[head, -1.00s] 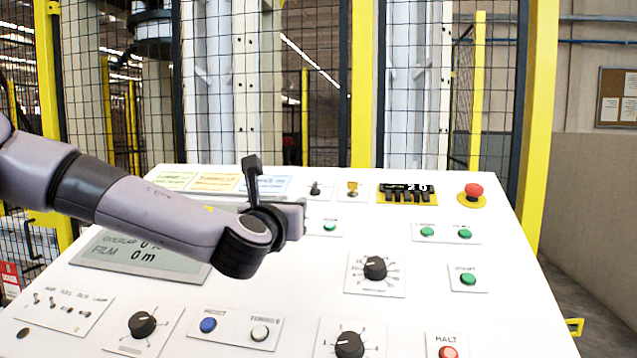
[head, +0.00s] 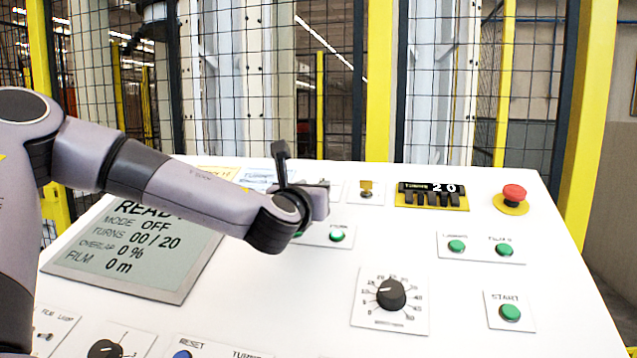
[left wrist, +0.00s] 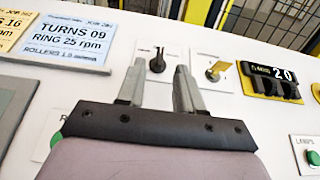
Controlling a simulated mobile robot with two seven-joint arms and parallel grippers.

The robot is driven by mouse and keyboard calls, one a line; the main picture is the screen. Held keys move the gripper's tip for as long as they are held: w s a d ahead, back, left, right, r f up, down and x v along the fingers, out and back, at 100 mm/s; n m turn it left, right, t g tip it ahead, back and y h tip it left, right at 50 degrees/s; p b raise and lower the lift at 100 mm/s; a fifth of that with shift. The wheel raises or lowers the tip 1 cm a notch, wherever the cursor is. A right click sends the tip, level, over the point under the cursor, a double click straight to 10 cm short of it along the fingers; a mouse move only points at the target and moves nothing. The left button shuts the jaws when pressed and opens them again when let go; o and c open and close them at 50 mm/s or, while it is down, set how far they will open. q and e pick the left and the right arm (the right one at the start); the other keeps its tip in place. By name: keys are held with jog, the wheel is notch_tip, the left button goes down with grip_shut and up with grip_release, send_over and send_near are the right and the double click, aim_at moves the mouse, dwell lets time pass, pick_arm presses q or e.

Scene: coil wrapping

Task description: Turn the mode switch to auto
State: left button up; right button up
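A small black selector switch (left wrist: 157,61), which I take to be the mode switch, stands on the white control panel (head: 300,290). My left gripper (left wrist: 160,68) is open in the left wrist view. Its two grey fingers point toward the switch, one on either side of it in the picture; I cannot tell whether they touch it. In the head view my left gripper (head: 316,199) is over the upper middle of the panel and mostly hides the switch. The display (head: 140,245) reads READY, MODE OFF, TURNS 00/20. My right gripper is not in view.
Right of the switch are a yellow key switch (head: 366,187), a counter (head: 433,196) showing 20 and a red emergency button (head: 513,194). A green button (head: 337,235) and a black dial (head: 391,294) are nearer. Mesh fencing stands behind the panel.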

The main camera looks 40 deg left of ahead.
pick_arm(q)
jog(key=shift+p+x, duration=0.35)
jog(key=shift+x, duration=1.8)
grip_shut()
